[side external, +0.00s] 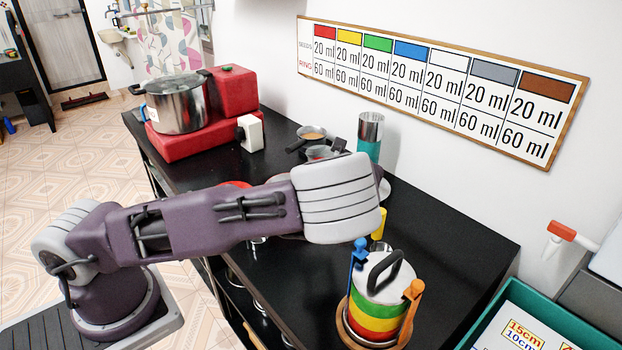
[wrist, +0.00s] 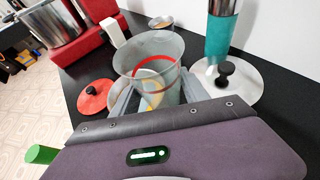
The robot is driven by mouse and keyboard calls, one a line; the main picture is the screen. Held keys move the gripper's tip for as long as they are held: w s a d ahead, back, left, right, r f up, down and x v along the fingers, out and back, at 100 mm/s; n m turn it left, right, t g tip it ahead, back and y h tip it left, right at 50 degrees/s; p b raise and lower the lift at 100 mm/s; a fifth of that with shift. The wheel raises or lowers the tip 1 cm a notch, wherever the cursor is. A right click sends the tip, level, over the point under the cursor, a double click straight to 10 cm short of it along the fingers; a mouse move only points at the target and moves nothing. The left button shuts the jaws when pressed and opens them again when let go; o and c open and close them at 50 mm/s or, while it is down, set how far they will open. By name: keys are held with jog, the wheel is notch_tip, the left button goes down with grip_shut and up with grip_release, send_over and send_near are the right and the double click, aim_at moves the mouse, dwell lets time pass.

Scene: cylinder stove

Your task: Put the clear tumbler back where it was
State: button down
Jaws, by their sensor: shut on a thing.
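The clear tumbler (wrist: 150,52) stands between the two grey fingers of my gripper (wrist: 155,92) in the wrist view. The fingers are shut on its sides. Its open rim faces up toward the camera. A red ring and something yellow show through or inside the glass; I cannot tell which. In the side external view my arm hides the gripper fingers and the tumbler, above the middle of the black counter (side external: 462,235). Whether the tumbler's base touches the counter cannot be seen.
A red lid (wrist: 95,98) lies left of the tumbler and a pale lid with a black knob (wrist: 240,88) right. A teal-and-silver cylinder (side external: 370,128) stands behind. A steel pot (side external: 177,106) sits on a red stove (side external: 190,142). A striped stack (side external: 374,318) stands at the front.

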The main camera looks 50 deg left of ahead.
notch_tip(320, 180, up, 4)
jog(key=shift+f, duration=0.25)
